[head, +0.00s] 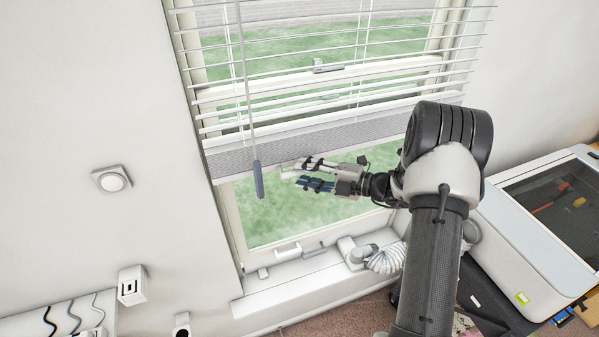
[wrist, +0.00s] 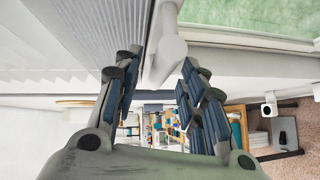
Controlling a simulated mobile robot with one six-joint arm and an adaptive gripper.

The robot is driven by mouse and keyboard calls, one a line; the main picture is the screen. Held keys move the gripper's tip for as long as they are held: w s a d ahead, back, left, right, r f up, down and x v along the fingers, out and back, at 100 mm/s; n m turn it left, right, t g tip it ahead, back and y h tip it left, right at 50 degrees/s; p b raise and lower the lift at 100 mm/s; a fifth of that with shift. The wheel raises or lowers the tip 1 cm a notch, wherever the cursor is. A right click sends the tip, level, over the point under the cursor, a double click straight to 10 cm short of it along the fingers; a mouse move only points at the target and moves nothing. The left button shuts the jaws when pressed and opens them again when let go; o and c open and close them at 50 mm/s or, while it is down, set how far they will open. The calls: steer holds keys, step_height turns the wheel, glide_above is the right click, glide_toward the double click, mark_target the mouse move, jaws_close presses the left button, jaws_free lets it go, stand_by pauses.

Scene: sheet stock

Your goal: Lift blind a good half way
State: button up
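The white slatted blind (head: 330,60) hangs over the upper part of the window. Its lower slats lie in a thick grey-white stack (head: 235,158) above the bottom edge; green glass shows below. My gripper (head: 304,174) is at that lower edge, fingers pointing left. In the wrist view, the fingers (wrist: 161,72) stand apart on either side of a white piece (wrist: 168,45) at the blind's underside, beside the slat stack (wrist: 85,35). I cannot tell whether both fingers press on it. A cord with a blue-grey pull (head: 258,180) hangs left of my gripper.
The window sill (head: 300,282) carries a white device with a ribbed hose (head: 385,260). A large white machine with a dark lid (head: 535,230) stands at right. The space before the lower glass is mostly clear.

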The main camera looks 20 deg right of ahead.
steer(key=v, duration=0.9)
steer(key=shift+s+d, duration=0.2)
